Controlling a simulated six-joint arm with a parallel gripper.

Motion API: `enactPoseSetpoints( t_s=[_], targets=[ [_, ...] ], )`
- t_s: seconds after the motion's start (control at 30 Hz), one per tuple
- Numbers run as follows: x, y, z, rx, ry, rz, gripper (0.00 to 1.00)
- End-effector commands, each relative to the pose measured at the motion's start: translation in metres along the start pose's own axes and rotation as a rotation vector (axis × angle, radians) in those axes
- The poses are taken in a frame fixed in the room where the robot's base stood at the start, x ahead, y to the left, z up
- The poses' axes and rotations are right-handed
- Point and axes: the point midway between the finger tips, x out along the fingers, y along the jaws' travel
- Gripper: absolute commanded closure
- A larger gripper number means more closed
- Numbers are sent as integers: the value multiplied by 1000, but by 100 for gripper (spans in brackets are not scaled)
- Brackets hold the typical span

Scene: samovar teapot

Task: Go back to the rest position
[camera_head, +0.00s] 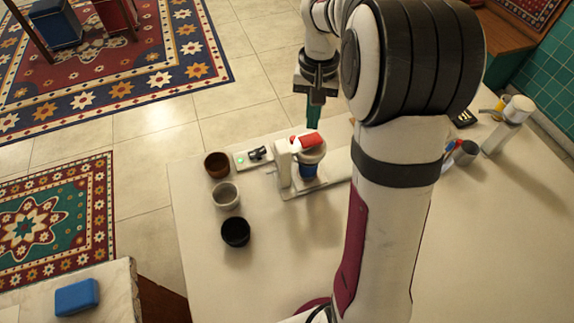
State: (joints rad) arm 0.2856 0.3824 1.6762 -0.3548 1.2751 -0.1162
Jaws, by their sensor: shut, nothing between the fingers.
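My gripper (314,112) is at the top centre, pointing down with its dark green fingers together and nothing between them. It is above the far side of the white table (200,290), just behind a white machine (284,163) with a red top part (309,140). From this angle I cannot tell how high the fingertips are above the table. My arm crosses the right half of the view and hides part of the table and whatever is behind it.
A brown bowl (217,164), a grey-white bowl (226,195) and a black bowl (236,232) line the table's left side. A small panel with a green light (241,160) sits beside the machine. A grey cup (466,153) and a white cylinder (508,124) stand right. The front-left tabletop is clear.

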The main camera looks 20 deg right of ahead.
Motion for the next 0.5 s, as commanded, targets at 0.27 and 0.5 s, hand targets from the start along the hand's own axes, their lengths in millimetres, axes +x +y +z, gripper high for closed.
enactPoseSetpoints(
  t_s=[0.27, 0.5],
  targets=[
    [0, 0, 1, 0, 0, -1, 100],
    [-44, -20, 143, -24, -28, -67, 100]
  ],
)
